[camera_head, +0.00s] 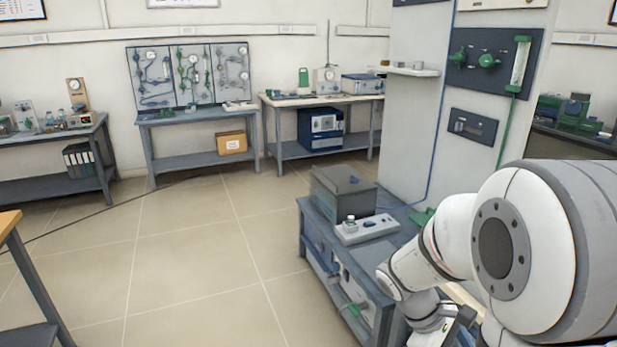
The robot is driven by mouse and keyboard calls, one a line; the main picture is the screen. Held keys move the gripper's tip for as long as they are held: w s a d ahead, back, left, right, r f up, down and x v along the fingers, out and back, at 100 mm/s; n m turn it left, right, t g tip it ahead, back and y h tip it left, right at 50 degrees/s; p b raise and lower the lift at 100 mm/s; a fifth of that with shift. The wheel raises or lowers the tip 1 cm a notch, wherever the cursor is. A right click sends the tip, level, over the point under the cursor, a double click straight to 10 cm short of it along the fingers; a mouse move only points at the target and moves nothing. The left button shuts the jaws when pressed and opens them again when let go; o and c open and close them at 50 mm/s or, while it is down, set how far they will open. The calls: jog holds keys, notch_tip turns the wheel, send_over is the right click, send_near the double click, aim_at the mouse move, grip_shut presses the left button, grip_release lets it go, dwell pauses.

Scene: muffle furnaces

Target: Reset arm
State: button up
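My white and grey arm fills the right foreground and bends down toward the lower edge. What seems to be my gripper (455,328) shows as dark parts at the bottom, partly cut off and hidden by the arm. I cannot tell whether it is open or shut, or whether it holds anything. It is in front of and to the right of a low blue-grey bench (318,232). A dark grey box-shaped unit (343,193), perhaps a furnace, stands on this bench. A light control box (366,228) with a small knob-like item on top is in front of it.
A tall pale panel (428,120) with green valves rises behind the bench, close to my arm. Side tables (200,114) with instruments line the back wall. A wooden-topped table (8,224) is at left. The tiled floor (190,265) between is clear, except for a dark cable.

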jog(key=s+a+r+m+t+y+p, duration=0.2)
jog(key=a+r+m+t+y+p, duration=0.1)
jog(key=a+r, duration=0.3)
jog(key=s+a+r+m+t+y+p, duration=0.2)
jog(key=a+r+m+t+y+p, duration=0.1)
jog(key=r, duration=0.7)
jog(key=a+m+p, duration=0.1)
jog(key=a+m, duration=0.1)
jog(key=m, duration=0.1)
jog(key=shift+a+r+t+y+p, duration=0.2)
jog(key=shift+a+t+y+p, duration=0.1)
jog(key=shift+a, duration=0.1)
